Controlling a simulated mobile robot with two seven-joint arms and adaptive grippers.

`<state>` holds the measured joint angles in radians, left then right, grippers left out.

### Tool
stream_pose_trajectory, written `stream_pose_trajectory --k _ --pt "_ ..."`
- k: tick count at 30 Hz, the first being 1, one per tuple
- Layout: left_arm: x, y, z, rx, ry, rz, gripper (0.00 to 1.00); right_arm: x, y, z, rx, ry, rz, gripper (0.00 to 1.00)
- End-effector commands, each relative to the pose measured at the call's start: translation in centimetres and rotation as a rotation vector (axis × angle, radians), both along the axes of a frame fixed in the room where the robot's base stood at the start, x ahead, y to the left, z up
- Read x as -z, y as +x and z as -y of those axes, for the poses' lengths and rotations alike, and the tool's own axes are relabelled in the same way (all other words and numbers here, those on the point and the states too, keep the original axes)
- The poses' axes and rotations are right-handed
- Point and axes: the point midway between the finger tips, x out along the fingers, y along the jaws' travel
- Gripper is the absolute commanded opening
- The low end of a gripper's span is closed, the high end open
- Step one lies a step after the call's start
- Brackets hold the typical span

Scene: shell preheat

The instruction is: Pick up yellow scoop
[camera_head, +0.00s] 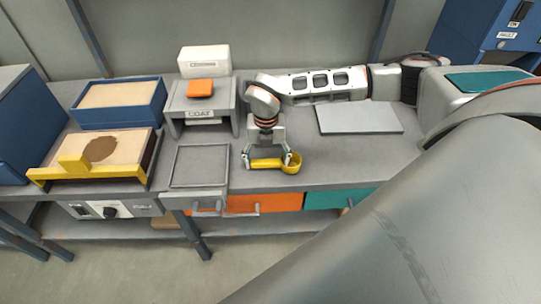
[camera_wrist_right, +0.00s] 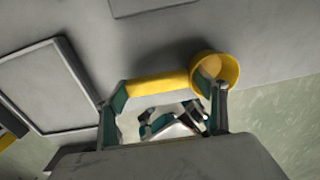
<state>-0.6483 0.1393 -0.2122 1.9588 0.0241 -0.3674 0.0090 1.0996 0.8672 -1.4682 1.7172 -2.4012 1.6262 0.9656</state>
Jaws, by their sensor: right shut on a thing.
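The yellow scoop (camera_head: 291,163) is near the front edge of the grey bench, right of the square frame. My right gripper (camera_head: 266,158) points down over it and is shut on its handle. In the right wrist view, the scoop handle (camera_wrist_right: 157,88) spans between the two fingertips of the right gripper (camera_wrist_right: 163,105). Its round cup sits just beyond the right-hand finger, opening partly toward the camera. The scoop is low over the bench; I cannot tell whether it touches the top. My left gripper is not in view.
A square framed plate (camera_head: 200,186) lies left of the scoop. A grey stand marked COAT (camera_head: 205,115) is behind it. A yellow-fronted sand tray (camera_head: 40,173) and a blue sand bin (camera_head: 76,117) stand farther left. A flat pale plate (camera_head: 360,118) lies at the back right.

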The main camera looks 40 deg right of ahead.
Motion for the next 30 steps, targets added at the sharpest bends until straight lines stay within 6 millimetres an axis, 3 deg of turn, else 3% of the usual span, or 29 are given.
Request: stream_pose_trajectory --k 8,21,30 --pt "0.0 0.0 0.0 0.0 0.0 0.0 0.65 -4.1 0.2 0.0 0.001 0.001 0.006 0.48" --pt "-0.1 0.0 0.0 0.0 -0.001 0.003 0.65 -15.6 0.1 0.0 0.001 0.0 0.006 0.48" --pt "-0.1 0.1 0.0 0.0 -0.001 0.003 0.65 -19.2 0.0 0.0 0.0 0.0 0.0 0.48"
